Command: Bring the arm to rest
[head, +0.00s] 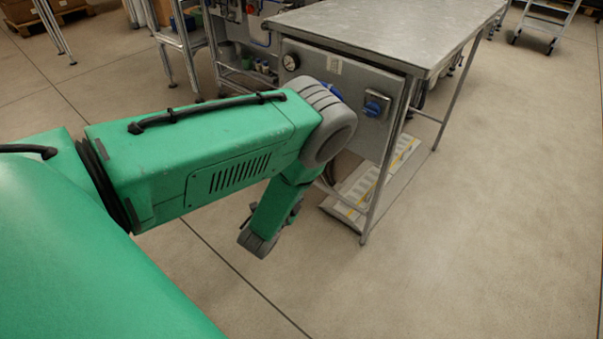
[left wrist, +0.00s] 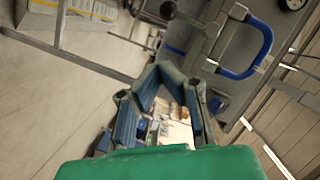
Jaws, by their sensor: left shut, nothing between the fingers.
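My left arm (head: 205,150) comes in from the left in the head view, green with grey joints. It bends down at the grey elbow (head: 328,125), and its lower part hangs in front of the metal table's near corner. My left gripper's fingers cannot be clearly made out in the head view. In the left wrist view the left gripper (left wrist: 165,72) shows its dark blue-grey fingers meeting at the tips. It is shut and empty. Small pale and coloured items show in the gap between its finger links, too small to name. My right gripper is in neither view.
A metal table (head: 385,35) with a gauge and switch panel stands beyond the arm. A blue handle (left wrist: 250,65) shows in the left wrist view. The floor (head: 480,230) at the right is clear.

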